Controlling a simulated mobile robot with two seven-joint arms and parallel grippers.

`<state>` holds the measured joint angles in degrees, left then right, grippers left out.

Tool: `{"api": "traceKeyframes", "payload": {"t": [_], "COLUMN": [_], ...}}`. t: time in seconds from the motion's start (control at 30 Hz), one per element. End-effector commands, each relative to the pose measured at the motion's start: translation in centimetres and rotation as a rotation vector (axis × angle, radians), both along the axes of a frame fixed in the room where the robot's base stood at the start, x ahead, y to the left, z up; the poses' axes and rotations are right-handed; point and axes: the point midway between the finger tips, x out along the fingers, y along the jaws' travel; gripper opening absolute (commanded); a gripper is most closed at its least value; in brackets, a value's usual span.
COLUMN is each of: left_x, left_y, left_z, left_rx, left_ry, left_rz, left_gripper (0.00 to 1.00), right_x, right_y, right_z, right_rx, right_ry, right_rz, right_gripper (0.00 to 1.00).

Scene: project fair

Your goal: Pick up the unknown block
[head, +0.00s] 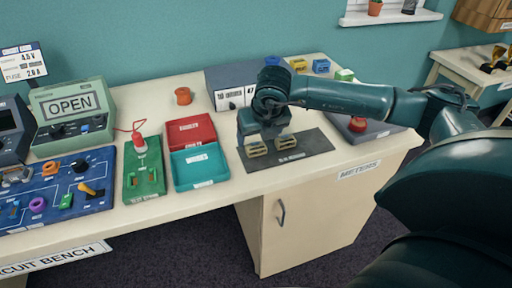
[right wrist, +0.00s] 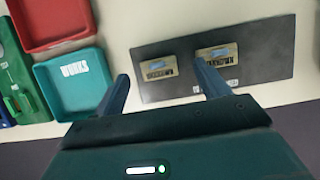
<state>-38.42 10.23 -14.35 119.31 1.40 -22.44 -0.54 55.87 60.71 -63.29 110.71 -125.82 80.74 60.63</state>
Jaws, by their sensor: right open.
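Two small tan blocks lie on a dark grey mat (head: 313,143). The left block (head: 257,150) and the right block (head: 287,144) carry labels too small to read, so I cannot tell which is the unknown one. In the right wrist view the left block (right wrist: 158,69) appears between my fingers, and the right block (right wrist: 217,61) is beside and partly behind the right finger. My right gripper (head: 267,138) is open and empty above the mat (right wrist: 265,47). My left gripper is not in view.
A red tray (head: 191,130) and a teal tray (head: 200,167) stand left of the mat. A green board (head: 144,172) with a red probe is farther left. A grey meter box (head: 228,98) stands behind. A red button (head: 358,125) is on a grey base at right.

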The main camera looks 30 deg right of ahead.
Motion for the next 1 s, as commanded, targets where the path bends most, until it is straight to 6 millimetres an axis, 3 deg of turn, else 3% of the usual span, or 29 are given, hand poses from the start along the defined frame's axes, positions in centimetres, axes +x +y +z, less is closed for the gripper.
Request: {"api": "traceKeyframes", "payload": {"t": [0.23,0.53,1.0], "left_x": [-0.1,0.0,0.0], "left_y": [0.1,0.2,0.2], "left_z": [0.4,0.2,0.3], "left_rx": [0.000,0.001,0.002], "left_ry": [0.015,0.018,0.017], "left_rz": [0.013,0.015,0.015], "left_gripper": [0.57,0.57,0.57], "right_x": [1.5,1.7,1.7], "right_y": [0.0,-0.1,-0.1], "right_z": [-3.2,-3.7,-3.7], "right_rx": [0.001,0.001,0.001], "right_ry": [0.003,0.001,0.001], "right_rz": [-0.001,0.000,-0.001], "right_gripper": [0.75,0.75,0.37]}}
